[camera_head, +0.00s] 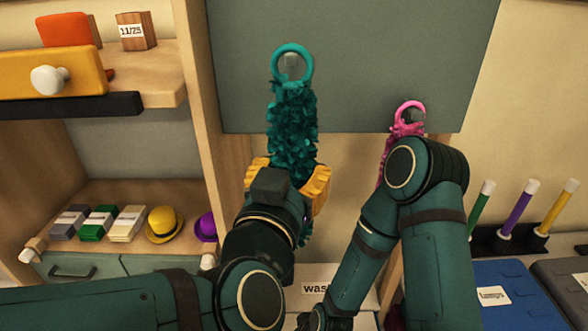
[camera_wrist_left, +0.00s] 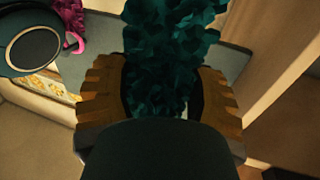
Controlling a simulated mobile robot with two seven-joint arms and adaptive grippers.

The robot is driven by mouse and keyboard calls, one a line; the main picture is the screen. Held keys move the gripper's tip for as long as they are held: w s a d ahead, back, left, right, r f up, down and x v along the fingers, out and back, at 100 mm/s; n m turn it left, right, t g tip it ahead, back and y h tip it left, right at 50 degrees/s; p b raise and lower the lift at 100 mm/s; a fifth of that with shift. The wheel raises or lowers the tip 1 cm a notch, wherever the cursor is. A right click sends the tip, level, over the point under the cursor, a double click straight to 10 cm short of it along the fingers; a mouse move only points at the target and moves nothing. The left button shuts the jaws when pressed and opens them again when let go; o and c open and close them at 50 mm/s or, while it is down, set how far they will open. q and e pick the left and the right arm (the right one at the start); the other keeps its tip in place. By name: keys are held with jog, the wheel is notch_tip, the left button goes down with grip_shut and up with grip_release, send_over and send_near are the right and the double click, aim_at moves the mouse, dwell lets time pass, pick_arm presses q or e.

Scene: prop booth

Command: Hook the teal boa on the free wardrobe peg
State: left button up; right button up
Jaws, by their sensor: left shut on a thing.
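The teal boa (camera_head: 292,120) hangs below a teal ring at its top and runs down into my left gripper (camera_head: 288,175). The yellow fingers are shut on the boa, also seen in the left wrist view (camera_wrist_left: 165,85), with the boa (camera_wrist_left: 170,45) between them. In the head view a grey peg (camera_head: 291,60) on the dark panel shows inside the ring; I cannot tell whether the ring is around it or in front of it. A pink boa (camera_head: 408,118) is at another peg to the right, partly hidden by my right arm.
The grey wardrobe panel (camera_head: 400,50) fills the upper middle. To the left, a shelf holds small boxes (camera_head: 98,220), a yellow hat (camera_head: 164,225) and a purple hat (camera_head: 206,227). Coloured sticks (camera_head: 515,208) and a blue case (camera_head: 500,290) are at the right.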

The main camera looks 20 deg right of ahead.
pick_arm(q)
jog(key=shift+w, duration=0.2)
jog(key=w+d+f+b, duration=0.1)
jog(key=w+d+b, duration=0.1)
jog(key=w, duration=0.6)
jog(key=shift+w+d+f, duration=0.25)
jog(key=shift+w+f, duration=0.1)
pick_arm(e)
jog(key=shift+f, duration=1.25)
